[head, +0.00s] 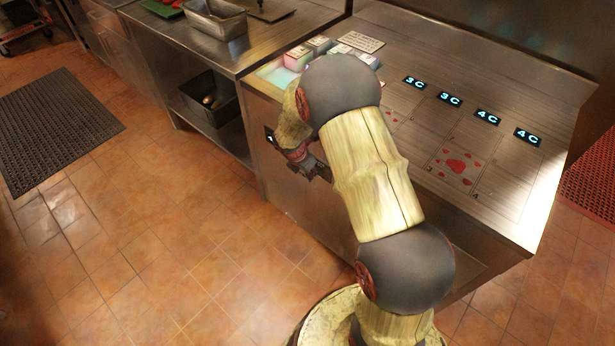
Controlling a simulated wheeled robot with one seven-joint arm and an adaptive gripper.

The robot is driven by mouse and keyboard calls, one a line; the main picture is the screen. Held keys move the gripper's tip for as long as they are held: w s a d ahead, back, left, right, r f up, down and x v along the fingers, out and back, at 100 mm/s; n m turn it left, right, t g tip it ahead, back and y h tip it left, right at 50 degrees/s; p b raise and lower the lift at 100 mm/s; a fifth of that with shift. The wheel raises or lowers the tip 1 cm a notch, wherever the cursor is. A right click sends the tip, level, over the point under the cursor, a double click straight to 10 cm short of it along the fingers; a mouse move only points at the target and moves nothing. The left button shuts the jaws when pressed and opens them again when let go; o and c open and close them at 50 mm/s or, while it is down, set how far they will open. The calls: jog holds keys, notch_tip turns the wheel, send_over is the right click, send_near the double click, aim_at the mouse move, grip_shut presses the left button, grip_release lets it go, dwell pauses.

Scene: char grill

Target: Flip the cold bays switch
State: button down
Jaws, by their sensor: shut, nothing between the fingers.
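The steel cold-bay counter (300,222) stands at centre right. Several small lit displays on its top read 3C and 4C. A small dark plate with a pale mark (270,136) sits on the counter's front face near its left corner. It looks like the switch, but its position is too small to read. My gripper (322,173) is shut and empty, low in front of the same face, right of and below the plate. My wrist and forearm hide part of the face, and I cannot tell whether the fingers touch it.
Small boxes (299,58) and a white card (361,41) stand on the counter's back left. A steel bench with a metal pan (214,18) adjoins at left, a dark bin (209,100) on its shelf. The tiled floor at left is open, with a black mat (55,125).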

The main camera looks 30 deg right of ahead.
jog(key=shift+d+r, duration=0.1)
jog(key=shift+w+d+r+p, duration=0.2)
jog(key=shift+d+p, duration=0.1)
jog(key=shift+p, duration=0.6)
jog(key=shift+w+r+p, duration=0.1)
jog(key=shift+r+p, duration=0.8)
